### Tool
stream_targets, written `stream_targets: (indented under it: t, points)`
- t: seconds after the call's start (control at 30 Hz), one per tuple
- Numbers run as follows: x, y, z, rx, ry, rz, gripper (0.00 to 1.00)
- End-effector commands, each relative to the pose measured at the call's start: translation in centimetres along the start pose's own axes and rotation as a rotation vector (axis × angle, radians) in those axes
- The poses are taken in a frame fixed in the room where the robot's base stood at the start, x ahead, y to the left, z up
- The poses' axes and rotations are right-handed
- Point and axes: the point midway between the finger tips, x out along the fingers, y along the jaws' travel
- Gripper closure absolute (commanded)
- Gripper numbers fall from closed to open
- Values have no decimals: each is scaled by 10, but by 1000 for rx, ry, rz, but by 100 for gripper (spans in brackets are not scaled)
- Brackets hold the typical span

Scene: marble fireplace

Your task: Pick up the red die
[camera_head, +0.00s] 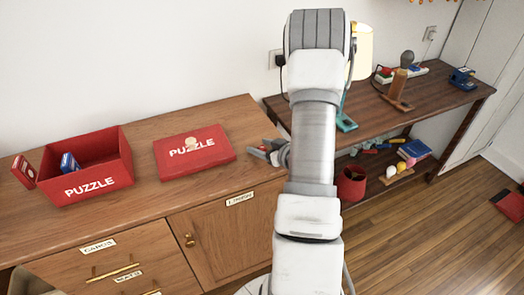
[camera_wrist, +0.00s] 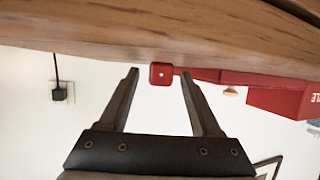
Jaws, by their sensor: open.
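The red die (camera_wrist: 161,74), with a single white dot on the face toward me, sits on the wooden cabinet top (camera_wrist: 110,38), which appears upside down in the wrist view. My gripper (camera_wrist: 159,73) is open, with one dark finger to each side of the die in that picture. Gaps show on both sides; I cannot tell whether the die is between the fingertips or just beyond them. In the head view my gripper (camera_head: 266,152) is low over the cabinet's right end, right of the red puzzle lid.
The red puzzle lid (camera_head: 212,157) lies flat with a small pale wooden piece (camera_head: 191,143) on it. An open red puzzle box (camera_head: 98,181) stands farther left, holding a blue pack. A dark shelf table (camera_head: 440,97) with a lamp and other items stands to the right.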

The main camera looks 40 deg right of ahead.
Motion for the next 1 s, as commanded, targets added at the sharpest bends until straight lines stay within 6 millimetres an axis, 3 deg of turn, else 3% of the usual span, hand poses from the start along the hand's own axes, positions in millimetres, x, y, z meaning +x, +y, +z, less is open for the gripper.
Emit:
stream_targets:
  t: [0.27,0.6,1.0]
  points:
    - [3,0,0,0,0,0,37]
    - [3,0,0,0,0,0,98]
    - [2,0,-1,-1,0,1,100]
